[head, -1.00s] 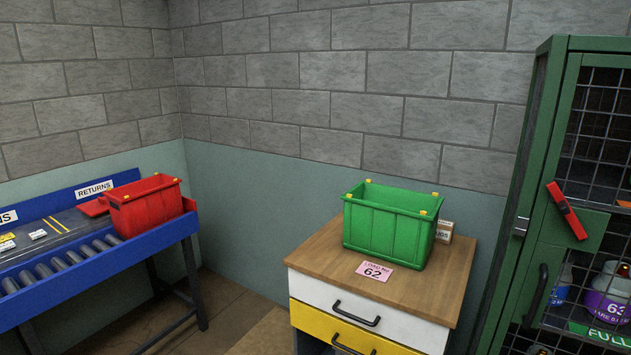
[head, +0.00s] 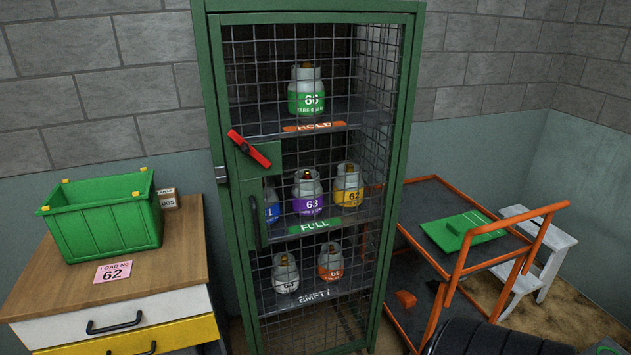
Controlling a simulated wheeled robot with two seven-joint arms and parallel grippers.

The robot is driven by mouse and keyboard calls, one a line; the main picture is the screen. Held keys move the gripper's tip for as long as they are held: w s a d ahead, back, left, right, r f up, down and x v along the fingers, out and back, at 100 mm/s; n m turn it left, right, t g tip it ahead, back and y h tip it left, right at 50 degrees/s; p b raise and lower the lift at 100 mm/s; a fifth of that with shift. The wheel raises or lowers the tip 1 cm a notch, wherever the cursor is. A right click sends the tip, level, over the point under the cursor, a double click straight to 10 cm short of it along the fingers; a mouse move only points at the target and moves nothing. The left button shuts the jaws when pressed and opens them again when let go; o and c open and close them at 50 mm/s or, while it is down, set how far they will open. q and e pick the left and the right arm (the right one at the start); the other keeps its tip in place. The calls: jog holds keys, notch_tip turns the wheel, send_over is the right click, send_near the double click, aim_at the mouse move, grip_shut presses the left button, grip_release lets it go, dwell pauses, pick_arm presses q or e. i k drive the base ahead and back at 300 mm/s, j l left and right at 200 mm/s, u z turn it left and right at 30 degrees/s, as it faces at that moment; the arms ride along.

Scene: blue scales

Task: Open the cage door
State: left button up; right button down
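The tall green cage (head: 415,100) stands in the middle of the head view. Its mesh door (head: 262,90) faces me and looks shut, flush with the frame. A red lever (head: 249,149) lies slanted across a green plate on the door's left side. A black vertical handle (head: 256,222) is below it, and a small grey latch piece (head: 221,174) sits on the left frame edge. Behind the mesh, several gas bottles stand on shelves marked HOLD, FULL and EMPTY, among them the purple-banded bottle (head: 307,193). Neither gripper is in view.
Left of the cage, a wooden-topped drawer unit (head: 170,240) carries a green crate (head: 105,222), a small box (head: 168,198) and a pink card (head: 113,271) reading 62. To the right stand an orange-framed cart (head: 428,225) and a white step stool (head: 548,262).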

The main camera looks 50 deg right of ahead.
aim_at(246, 174)
jog(key=z, duration=1.45)
